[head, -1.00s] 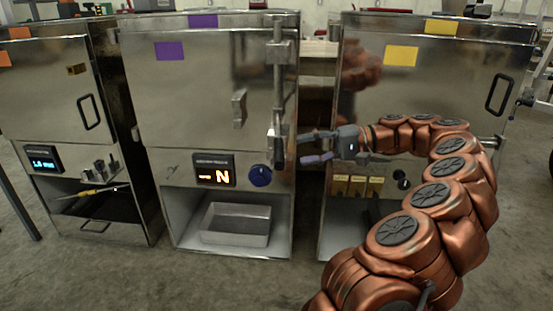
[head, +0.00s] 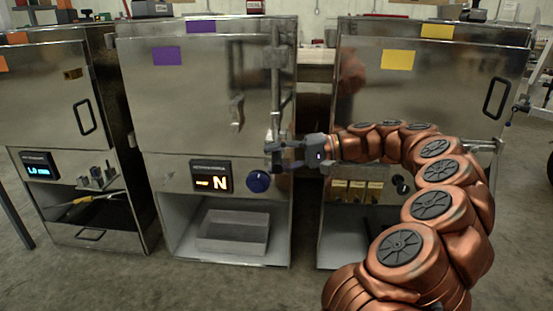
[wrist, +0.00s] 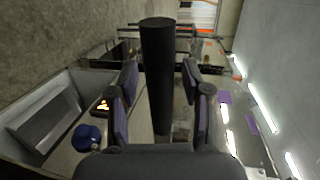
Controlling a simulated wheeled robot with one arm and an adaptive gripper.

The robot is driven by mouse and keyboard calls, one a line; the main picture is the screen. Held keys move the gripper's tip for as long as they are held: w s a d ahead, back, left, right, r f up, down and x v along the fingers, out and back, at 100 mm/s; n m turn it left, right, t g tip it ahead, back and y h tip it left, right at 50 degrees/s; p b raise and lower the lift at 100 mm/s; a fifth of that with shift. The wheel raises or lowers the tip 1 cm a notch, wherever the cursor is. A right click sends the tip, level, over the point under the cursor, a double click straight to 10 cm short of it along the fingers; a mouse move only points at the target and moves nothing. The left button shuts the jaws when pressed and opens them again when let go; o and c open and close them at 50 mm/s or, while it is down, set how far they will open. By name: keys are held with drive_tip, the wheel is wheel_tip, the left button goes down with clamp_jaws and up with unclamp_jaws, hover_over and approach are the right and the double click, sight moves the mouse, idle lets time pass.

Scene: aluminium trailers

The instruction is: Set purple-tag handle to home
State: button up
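The middle cabinet carries purple tags (head: 167,56) on its steel door. A long upright lever handle (head: 277,75) runs down the door's right edge, its lower end hidden behind my gripper in the head view. My gripper (head: 272,155) is at this lower end. In the wrist view, a dark round bar (wrist: 157,75), which appears to be the handle's grip, stands between the fingers of my gripper (wrist: 160,95). The fingers are apart, with a visible gap on both sides of the bar.
A yellow-tag cabinet (head: 400,90) stands right, another cabinet (head: 45,100) left.

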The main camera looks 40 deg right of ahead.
clamp_jaws()
idle(0.5)
